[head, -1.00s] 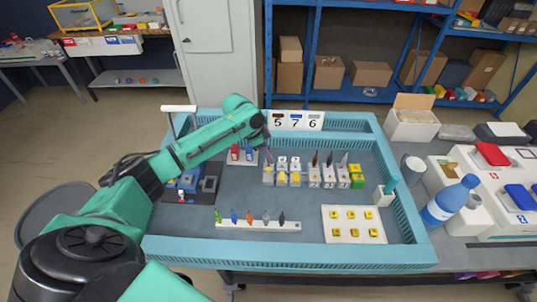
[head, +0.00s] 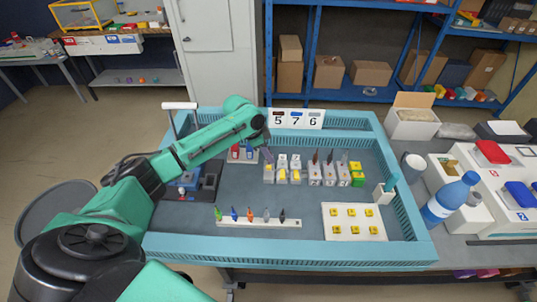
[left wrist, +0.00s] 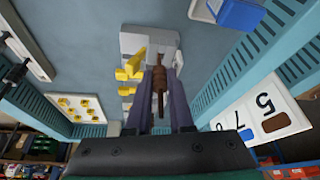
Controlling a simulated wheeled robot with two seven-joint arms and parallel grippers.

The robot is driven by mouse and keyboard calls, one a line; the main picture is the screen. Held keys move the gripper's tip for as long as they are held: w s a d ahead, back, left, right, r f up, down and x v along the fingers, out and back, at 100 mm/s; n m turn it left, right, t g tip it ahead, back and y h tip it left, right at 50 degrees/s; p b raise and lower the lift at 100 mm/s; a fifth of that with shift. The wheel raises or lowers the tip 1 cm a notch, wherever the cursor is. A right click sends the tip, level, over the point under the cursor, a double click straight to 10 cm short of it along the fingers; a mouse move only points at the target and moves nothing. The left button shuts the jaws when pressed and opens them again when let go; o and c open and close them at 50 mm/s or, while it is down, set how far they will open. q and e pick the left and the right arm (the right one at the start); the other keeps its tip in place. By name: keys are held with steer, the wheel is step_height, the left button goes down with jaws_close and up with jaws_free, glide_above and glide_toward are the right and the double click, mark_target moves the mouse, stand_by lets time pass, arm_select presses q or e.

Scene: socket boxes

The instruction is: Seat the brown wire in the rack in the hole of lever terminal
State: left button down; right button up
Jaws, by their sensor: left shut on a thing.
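My left gripper (head: 267,156) is over the left end of the row of lever terminals. In the left wrist view its purple fingers (left wrist: 159,98) are shut on the brown wire (left wrist: 158,92). The wire points toward the grey lever terminal (left wrist: 148,42), which has a raised yellow lever (left wrist: 135,62). The wire's tip is at the near face of the terminal; I cannot tell whether it is inside the hole. In the head view the terminal (head: 268,176) stands below the fingers. The wire rack (head: 258,223) holds several coloured wires. My right gripper is not in view.
Other terminals (head: 315,175) stand close to the right. A block with red and blue parts (head: 241,154) is close on the left. A number sign (head: 298,119) stands at the back edge. A white plate with yellow pieces (head: 354,223) lies front right. The blue tray rim (head: 290,254) surrounds all.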

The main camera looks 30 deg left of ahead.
arm_select(q)
steer(key=shift+s+f, duration=0.15)
steer(key=shift+f, duration=0.15)
steer(key=c, duration=0.7)
jaws_free()
steer(key=shift+s+d+r, duration=0.1)
steer(key=shift+r, duration=0.2)
steer(key=shift+w+d+r+p, duration=0.15)
steer(key=shift+r+p, duration=0.3)
steer(key=shift+p, duration=0.55)
steer(key=shift+d+r+p, duration=0.2)
steer(key=shift+r+p, duration=0.1)
steer(key=shift+p, duration=0.3)
steer(key=shift+d+f, duration=0.1)
